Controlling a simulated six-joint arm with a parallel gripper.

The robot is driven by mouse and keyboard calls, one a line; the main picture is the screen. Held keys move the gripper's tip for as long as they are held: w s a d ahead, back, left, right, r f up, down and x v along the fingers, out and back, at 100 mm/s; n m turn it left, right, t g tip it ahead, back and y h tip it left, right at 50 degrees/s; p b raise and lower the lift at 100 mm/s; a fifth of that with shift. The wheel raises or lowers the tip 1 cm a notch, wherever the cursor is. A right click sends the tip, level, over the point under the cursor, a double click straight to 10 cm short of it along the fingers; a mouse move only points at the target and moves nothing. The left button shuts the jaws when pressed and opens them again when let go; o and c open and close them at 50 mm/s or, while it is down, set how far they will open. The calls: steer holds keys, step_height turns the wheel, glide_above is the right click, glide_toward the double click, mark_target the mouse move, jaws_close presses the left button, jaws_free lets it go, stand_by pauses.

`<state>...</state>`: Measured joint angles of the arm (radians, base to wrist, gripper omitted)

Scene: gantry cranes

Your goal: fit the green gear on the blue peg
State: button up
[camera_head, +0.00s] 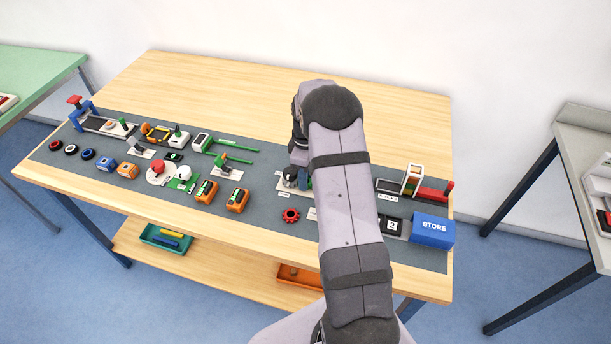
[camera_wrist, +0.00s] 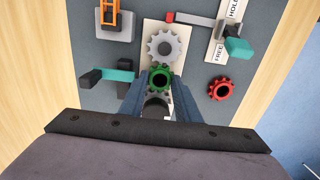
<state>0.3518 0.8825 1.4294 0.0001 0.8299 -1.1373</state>
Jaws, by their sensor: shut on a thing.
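The green gear (camera_wrist: 161,79) is between the two fingertips of my gripper (camera_wrist: 161,86) in the wrist view, and the gripper is shut on it. The gear's dark centre hole faces the camera. The gear is over a cream plate (camera_wrist: 151,31), just below a grey gear (camera_wrist: 163,45) in the picture. I cannot tell whether the green gear touches the plate or the grey gear. The blue peg cannot be made out in either view. In the head view my arm hides most of this plate and the gripper's fingertips.
A red gear (camera_wrist: 221,89) lies right of the gripper on the grey mat (camera_head: 265,195). A teal-handled lever (camera_wrist: 110,75) stands close on the left, and another lever (camera_wrist: 237,47) is at upper right. A blue STORE box (camera_head: 432,230) sits at the table's right end.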

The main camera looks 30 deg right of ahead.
steer(key=shift+f, duration=0.15)
steer(key=o, duration=1)
steer(key=shift+o, duration=0.2)
steer(key=shift+w+r, duration=0.1)
steer(key=shift+r, duration=0.15)
steer(key=shift+r, duration=0.2)
steer(key=shift+d+r+p, duration=0.1)
steer(key=shift+r+p, duration=1)
steer(key=shift+r, duration=0.2)
steer(key=shift+r+p, duration=1.3)
steer(key=shift+r, duration=0.45)
